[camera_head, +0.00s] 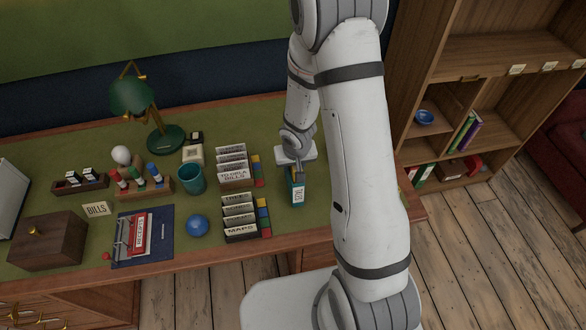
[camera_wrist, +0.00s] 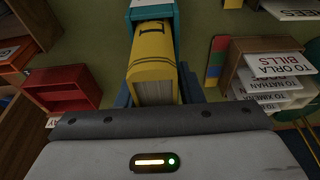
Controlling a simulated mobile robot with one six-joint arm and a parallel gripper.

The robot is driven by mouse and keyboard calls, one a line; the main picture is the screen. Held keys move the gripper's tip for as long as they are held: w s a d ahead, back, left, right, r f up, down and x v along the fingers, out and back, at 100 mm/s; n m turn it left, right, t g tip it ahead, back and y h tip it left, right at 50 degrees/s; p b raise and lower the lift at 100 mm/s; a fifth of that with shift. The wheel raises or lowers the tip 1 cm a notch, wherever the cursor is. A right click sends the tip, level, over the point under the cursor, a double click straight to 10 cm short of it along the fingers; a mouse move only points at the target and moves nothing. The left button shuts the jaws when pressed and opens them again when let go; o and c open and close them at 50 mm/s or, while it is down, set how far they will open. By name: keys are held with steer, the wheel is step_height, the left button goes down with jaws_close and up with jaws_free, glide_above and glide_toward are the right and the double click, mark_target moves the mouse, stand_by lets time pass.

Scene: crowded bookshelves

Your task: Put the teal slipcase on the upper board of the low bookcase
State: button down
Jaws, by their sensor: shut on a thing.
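The teal slipcase (camera_head: 298,192), with a white label, is upright at the right part of the desk, just below my gripper (camera_head: 298,171). I cannot tell whether its bottom touches the desk. In the wrist view the teal slipcase (camera_wrist: 139,10) shows at the top, with a yellow book (camera_wrist: 152,70) in it, flanked by dark blue parts. My gripper is shut on the slipcase; its fingertips are mostly hidden. A wooden bookcase (camera_head: 463,128) stands at the right; its top is out of frame, so I cannot tell whether it is the low bookcase.
Card files (camera_head: 238,178), a teal cup (camera_head: 191,179), a blue ball (camera_head: 198,225) and a green lamp (camera_head: 165,138) stand left of the slipcase. Bare floor (camera_head: 470,240) lies right of the desk.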

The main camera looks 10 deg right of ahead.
steer(key=shift+r, duration=0.1)
steer(key=c, duration=1.5)
jaws_free()
steer(key=shift+f, duration=0.2)
steer(key=o, duration=0.5)
steer(key=shift+r, duration=0.1)
